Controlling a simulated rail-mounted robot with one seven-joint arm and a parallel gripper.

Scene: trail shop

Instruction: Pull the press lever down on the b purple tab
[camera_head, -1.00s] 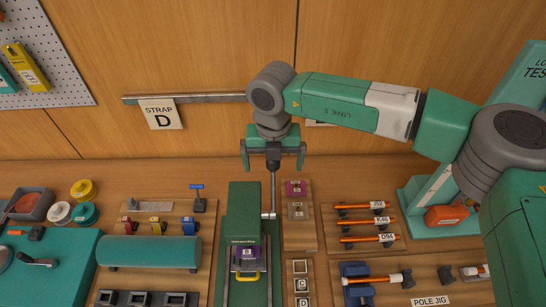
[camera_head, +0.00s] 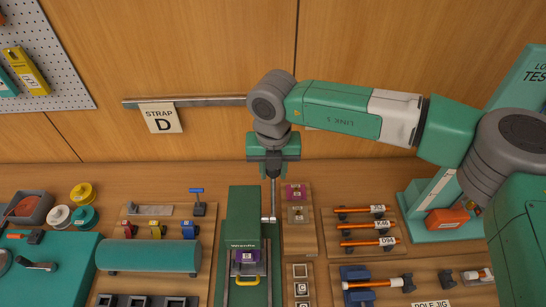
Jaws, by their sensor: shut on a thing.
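The green press (camera_head: 243,222) stands at the middle of the bench. Its grey lever (camera_head: 273,199) rises upright on the press's right side from a pivot near the bench. My gripper (camera_head: 272,170) points down and is shut on the lever's upper end; its fingertips are small here and the grip point is partly hidden. A purple tab (camera_head: 246,256) sits at the front of the press, below the head and just behind a yellow handle (camera_head: 247,281). The letter on this tab is too small to read.
A wooden rack (camera_head: 300,235) with another purple tab (camera_head: 295,192) stands close right of the lever. Pole racks (camera_head: 365,228) lie farther right. A wall rail (camera_head: 205,100) runs behind.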

